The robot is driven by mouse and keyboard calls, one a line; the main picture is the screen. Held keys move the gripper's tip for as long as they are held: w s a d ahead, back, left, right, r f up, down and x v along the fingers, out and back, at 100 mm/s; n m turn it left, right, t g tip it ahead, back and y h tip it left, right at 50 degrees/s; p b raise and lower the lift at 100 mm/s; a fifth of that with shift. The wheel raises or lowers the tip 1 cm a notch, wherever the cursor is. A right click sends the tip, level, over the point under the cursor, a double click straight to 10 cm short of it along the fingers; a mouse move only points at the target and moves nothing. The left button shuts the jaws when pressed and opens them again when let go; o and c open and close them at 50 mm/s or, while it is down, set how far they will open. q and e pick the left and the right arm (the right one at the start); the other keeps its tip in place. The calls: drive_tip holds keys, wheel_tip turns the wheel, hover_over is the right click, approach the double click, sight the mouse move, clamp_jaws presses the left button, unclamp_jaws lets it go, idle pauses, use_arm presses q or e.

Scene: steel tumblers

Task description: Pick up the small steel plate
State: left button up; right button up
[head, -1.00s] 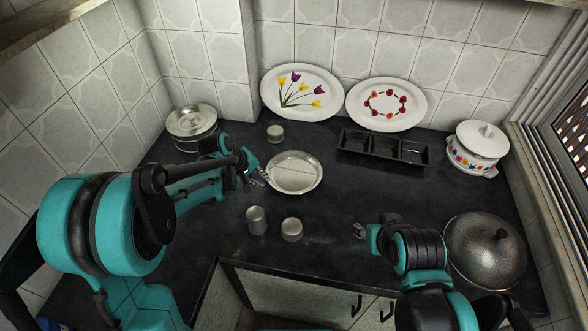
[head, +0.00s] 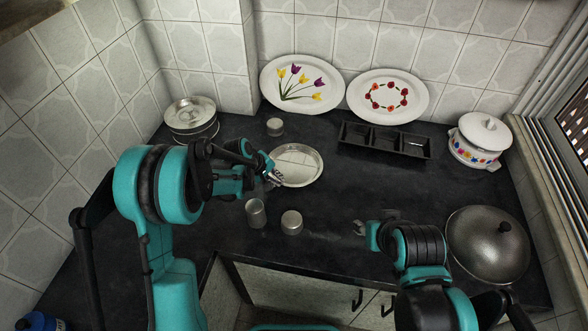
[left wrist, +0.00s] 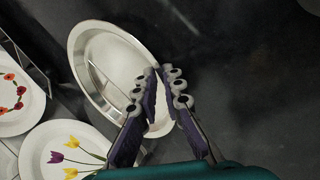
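The small steel plate (head: 300,163) is a shiny round dish lying flat on the dark counter. It also shows in the left wrist view (left wrist: 108,62). My left gripper (head: 273,179) is at the plate's near left rim. In the left wrist view its fingers (left wrist: 160,72) stand a little apart, one over the dish and one by its outer edge. Whether they touch the rim is unclear. My right gripper (head: 359,228) is over the counter to the right of the tumblers, looks open and holds nothing.
A steel tumbler (head: 256,213) and a short steel cup (head: 291,223) stand just in front of the plate. A black tray (head: 385,141) and a domed lid (head: 487,245) are right.

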use_arm(q)
drive_tip(key=shift+s+r, duration=0.1)
clamp_jaws()
